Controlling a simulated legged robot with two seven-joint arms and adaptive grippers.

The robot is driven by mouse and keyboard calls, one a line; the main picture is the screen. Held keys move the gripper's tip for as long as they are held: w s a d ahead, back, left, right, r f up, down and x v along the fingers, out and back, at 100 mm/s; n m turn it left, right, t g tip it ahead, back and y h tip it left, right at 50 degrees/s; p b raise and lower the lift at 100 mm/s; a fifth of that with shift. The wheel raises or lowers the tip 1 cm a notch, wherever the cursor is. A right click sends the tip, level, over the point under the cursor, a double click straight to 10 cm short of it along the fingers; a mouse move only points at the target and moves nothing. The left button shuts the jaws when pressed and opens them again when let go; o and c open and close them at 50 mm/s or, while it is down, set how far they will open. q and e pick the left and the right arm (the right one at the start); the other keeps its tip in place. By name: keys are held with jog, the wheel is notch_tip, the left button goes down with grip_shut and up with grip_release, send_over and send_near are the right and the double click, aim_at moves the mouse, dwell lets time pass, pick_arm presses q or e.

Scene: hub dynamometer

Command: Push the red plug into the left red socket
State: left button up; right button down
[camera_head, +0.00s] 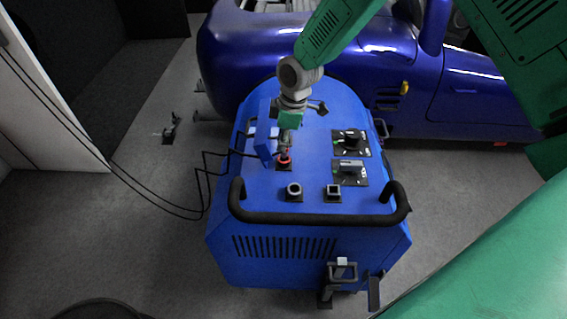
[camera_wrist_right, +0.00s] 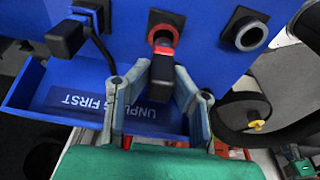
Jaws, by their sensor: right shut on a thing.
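The red plug (camera_wrist_right: 162,66), a dark block with a red band, is pinched between the fingertips of my right gripper (camera_wrist_right: 162,76). Just beyond it in the wrist view is a round socket with a red ring (camera_wrist_right: 163,34) on a black plate. The plug's front end overlaps the lower part of this ring; I cannot tell whether it is inside. In the head view my right gripper (camera_head: 286,146) points down at the red ring (camera_head: 284,160) on the blue machine's top and partly hides the plug. Only one red socket is clear. My left gripper is not in view.
A black plug with a cable (camera_wrist_right: 66,38) is left of the red ring. A blue car (camera_head: 460,90) stands behind.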

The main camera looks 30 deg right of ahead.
jog(key=shift+f, duration=0.15)
jog(key=shift+f+b, duration=0.75)
jog(key=shift+f, duration=0.6)
jog(key=c, duration=1.3)
grip_release()
jog(key=shift+c, duration=0.2)
jog(key=shift+r, duration=0.1)
jog(key=shift+r, duration=0.2)
notch_tip(320, 180, up, 11)
jog(key=s+d, duration=0.1)
jog(key=shift+d, duration=0.4)
